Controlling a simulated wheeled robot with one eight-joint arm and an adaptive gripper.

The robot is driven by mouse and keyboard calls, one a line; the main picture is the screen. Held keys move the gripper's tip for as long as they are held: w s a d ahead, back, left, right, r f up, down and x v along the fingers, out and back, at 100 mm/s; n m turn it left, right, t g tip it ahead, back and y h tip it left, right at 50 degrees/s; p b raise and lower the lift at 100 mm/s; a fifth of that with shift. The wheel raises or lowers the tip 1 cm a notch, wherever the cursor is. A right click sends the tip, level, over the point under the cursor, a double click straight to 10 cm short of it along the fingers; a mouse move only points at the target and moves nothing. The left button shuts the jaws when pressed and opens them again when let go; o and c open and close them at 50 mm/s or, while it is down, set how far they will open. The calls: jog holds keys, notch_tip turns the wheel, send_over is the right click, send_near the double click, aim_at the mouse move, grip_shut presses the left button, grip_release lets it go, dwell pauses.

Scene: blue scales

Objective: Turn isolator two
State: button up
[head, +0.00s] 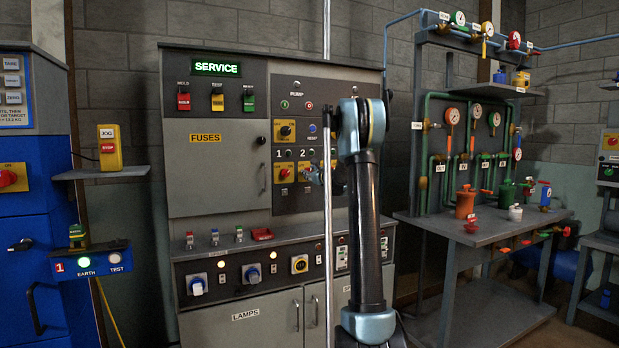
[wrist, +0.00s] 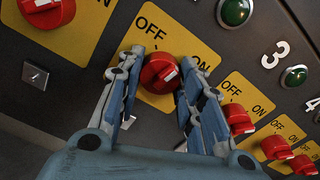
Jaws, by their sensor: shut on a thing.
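The isolator knob (wrist: 157,72) is red with a white mark. It sits on a yellow plate (wrist: 184,40) marked OFF and ON. My gripper (wrist: 163,70) has its two blue-grey fingers on either side of the knob, shut on it. The white mark faces the right finger; I cannot tell its exact setting. No number shows beside this knob in the wrist view. In the head view my gripper (head: 313,173) is at the dark panel below the number 2 (head: 302,153), mostly covering the knob there.
A neighbouring red knob (wrist: 45,10) is at the upper left in the wrist view, and more red knobs (wrist: 238,118) run to the lower right, close to the right finger. My upright arm hides the panel's right side. A shelf edge (head: 270,232) juts out below.

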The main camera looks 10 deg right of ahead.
jog(key=n, duration=0.5)
jog(key=shift+n, duration=0.3)
jog(key=n, duration=0.5)
jog(key=shift+s+a+n, duration=0.1)
jog(key=shift+n, duration=0.2)
jog(key=o, duration=1.1)
jog(key=shift+f, duration=0.1)
jog(key=shift+c, duration=0.2)
